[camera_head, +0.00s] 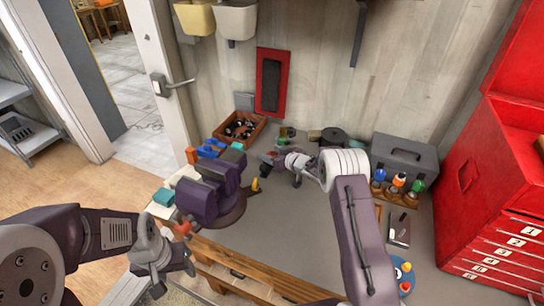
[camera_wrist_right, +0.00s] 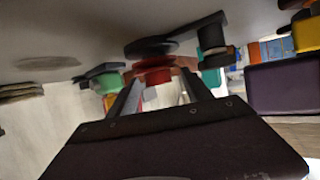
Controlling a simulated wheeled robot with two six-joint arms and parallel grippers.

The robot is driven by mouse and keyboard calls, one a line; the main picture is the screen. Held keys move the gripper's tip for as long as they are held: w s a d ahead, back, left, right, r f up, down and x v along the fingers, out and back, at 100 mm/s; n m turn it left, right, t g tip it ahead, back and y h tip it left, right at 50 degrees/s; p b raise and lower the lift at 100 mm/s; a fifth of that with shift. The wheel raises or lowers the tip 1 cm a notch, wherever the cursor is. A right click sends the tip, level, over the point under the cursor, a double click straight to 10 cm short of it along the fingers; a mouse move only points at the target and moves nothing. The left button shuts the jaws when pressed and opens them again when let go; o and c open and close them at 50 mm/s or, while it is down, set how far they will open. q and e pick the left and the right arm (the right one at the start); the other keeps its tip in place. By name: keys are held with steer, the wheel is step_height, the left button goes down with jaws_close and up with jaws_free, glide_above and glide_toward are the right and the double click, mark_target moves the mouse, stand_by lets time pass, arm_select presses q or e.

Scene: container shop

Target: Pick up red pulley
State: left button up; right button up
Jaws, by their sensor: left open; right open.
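The red pulley (camera_wrist_right: 153,74) shows in the right wrist view as a red round part just beyond and between my right gripper's fingertips, below a dark disc. My right gripper (camera_wrist_right: 160,88) is open, with no clear contact on the pulley. In the head view my right gripper (camera_head: 273,160) reaches left, low over the back of the grey bench; the pulley is too small and covered to make out there. My left gripper (camera_head: 174,278) is open and empty at the lower left, in front of the bench edge.
A purple vise (camera_head: 212,190) stands on the bench left of my right gripper. An orange crate (camera_head: 241,128) of dark parts sits behind. A grey toolbox (camera_head: 404,155) and red drawer cabinet (camera_head: 490,190) stand right. In the wrist view, a green part (camera_wrist_right: 107,80) is close beside the pulley.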

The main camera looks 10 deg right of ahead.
mark_target(271, 153)
steer(key=shift+w+a+f, duration=0.15)
steer(key=shift+w+f, duration=0.1)
steer(key=shift+w, duration=0.1)
steer(key=shift+s, duration=0.1)
jaws_close()
step_height(271, 153, up, 10)
steer(key=shift+r, duration=0.1)
